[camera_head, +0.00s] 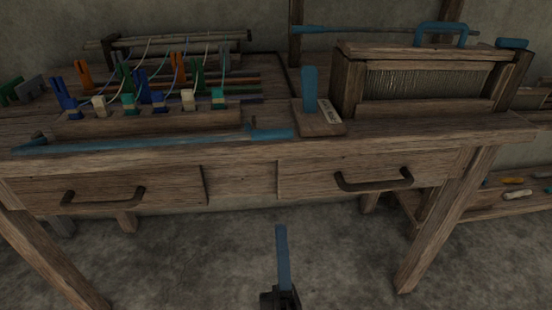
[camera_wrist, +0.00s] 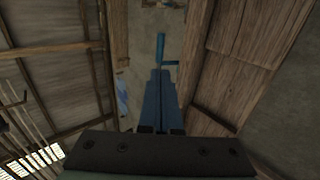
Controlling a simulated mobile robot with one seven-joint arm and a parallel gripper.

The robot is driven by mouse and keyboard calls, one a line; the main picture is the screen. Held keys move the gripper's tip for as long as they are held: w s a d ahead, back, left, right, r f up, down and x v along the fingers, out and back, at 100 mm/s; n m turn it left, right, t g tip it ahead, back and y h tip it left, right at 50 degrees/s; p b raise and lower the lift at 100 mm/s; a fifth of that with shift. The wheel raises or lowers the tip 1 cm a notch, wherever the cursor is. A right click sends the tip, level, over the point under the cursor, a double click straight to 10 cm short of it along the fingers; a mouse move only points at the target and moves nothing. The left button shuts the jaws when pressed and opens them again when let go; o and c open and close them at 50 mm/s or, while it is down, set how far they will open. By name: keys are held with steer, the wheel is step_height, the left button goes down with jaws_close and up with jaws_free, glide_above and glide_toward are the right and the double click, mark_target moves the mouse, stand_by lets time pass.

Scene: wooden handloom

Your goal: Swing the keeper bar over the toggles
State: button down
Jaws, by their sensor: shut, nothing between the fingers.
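A row of coloured toggles (camera_head: 158,101), white, green and blue, stands in a wooden block (camera_head: 150,124) on the left of the loom table. A long blue bar, apparently the keeper bar (camera_head: 130,141), lies along the front of this block, clear of the toggle tops.
A blue lever (camera_head: 310,90) stands on a wooden block right of centre. A reed frame (camera_head: 430,80) with a blue handle stands at the right. Two drawers with dark handles (camera_head: 103,196) face me. The floor (camera_head: 210,255) before the table is clear.

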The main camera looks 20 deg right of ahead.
steer(key=b+x, duration=0.2)
steer(key=x, duration=1.1)
steer(key=shift+r+p, duration=0.1)
steer(key=shift+p, duration=0.35)
